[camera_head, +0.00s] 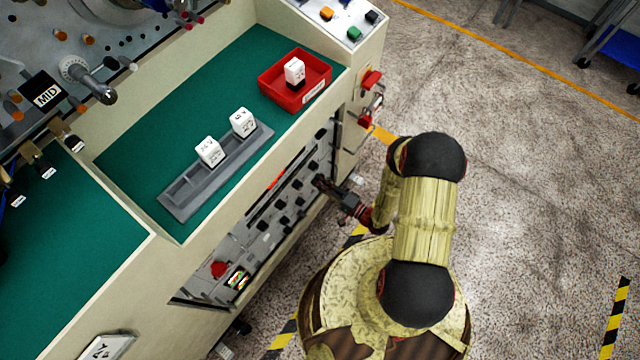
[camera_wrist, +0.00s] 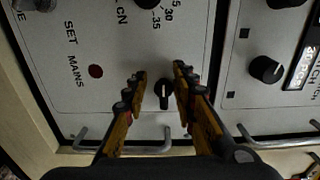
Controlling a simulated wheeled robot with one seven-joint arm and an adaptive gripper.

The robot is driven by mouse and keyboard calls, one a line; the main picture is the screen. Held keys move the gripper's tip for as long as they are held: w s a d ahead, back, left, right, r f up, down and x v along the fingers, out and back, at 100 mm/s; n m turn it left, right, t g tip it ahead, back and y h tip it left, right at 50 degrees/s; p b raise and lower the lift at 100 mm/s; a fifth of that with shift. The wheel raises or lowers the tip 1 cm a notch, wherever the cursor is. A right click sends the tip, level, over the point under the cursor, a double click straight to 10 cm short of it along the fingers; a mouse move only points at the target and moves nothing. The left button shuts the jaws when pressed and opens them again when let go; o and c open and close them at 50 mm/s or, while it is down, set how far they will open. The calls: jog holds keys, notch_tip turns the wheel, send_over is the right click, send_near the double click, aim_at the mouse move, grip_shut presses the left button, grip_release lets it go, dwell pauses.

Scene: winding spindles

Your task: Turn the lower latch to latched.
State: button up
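A small black turn knob (camera_wrist: 164,94), the likely lower latch, sits near the lower edge of a grey panel (camera_wrist: 110,45) in the wrist view. Its long grip points roughly up and down in the picture. No latched or unlatched label is readable beside it. My gripper (camera_wrist: 160,73) is open, with one finger on each side of the knob and a gap visible on both sides. In the head view my gripper (camera_head: 328,190) reaches the front panel of the bench from the right. The knob cannot be made out there.
Metal handles (camera_wrist: 150,150) run along the panel's lower edge, close under my fingers. A second panel with a black knob (camera_wrist: 266,69) is at right. On the green bench top are a red tray (camera_head: 267,88) and a grey rack (camera_head: 178,203) with white blocks. Open floor lies right.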

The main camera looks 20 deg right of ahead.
jog(key=shift+w+d+r, duration=0.1)
jog(key=v, duration=1.2)
dwell(0.8)
